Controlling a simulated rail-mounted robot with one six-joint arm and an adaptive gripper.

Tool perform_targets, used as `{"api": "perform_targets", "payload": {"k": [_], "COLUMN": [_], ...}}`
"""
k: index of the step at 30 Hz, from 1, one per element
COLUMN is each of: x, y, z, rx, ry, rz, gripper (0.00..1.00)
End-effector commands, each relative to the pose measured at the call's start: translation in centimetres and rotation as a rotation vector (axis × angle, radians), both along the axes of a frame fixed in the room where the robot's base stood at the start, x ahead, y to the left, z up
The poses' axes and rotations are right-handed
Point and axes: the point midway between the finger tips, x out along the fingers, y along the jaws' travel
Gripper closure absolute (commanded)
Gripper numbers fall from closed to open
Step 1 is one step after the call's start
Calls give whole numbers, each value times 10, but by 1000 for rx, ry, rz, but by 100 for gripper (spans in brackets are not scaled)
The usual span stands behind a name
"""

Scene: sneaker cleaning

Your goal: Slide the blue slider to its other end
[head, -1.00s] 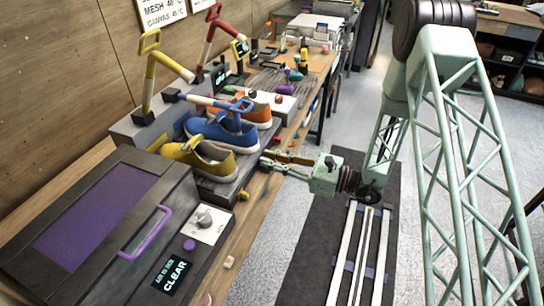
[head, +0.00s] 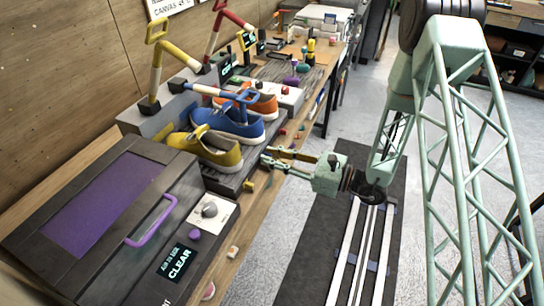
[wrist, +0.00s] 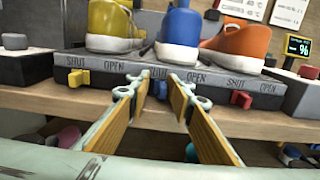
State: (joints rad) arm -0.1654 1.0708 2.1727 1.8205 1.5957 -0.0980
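In the wrist view, the blue slider (wrist: 160,89) sits in the front face of the grey shoe stand (wrist: 125,79), below the blue sneaker (wrist: 180,40). It lies near the left, SHUT-side label, partly covered by my fingers; the OPEN label is to its right. My gripper (wrist: 158,90) is open, its two fingertips apart in front of the slider, with the slider showing in the gap. I cannot tell whether a finger touches it. In the head view my gripper (head: 264,156) reaches the stand's front edge from the right.
A yellow slider (wrist: 83,77) and a red slider (wrist: 241,99) flank it, both near SHUT. Yellow (head: 207,148) and orange (head: 262,103) sneakers stand beside the blue one. A grey box with a purple handle (head: 150,221) is nearer on the bench. Floor in front is open.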

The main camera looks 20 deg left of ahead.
Motion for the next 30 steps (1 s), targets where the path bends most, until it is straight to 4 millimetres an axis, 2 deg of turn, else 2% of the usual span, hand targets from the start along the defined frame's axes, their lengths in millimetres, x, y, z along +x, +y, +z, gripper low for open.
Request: {"api": "perform_targets", "payload": {"k": [11, 30], "x": [0, -6], "y": [-13, -75], "z": [0, 0], "rx": [0, 0], "ry": [-1, 0], "rz": [-3, -1], "gripper": [80, 80]}}
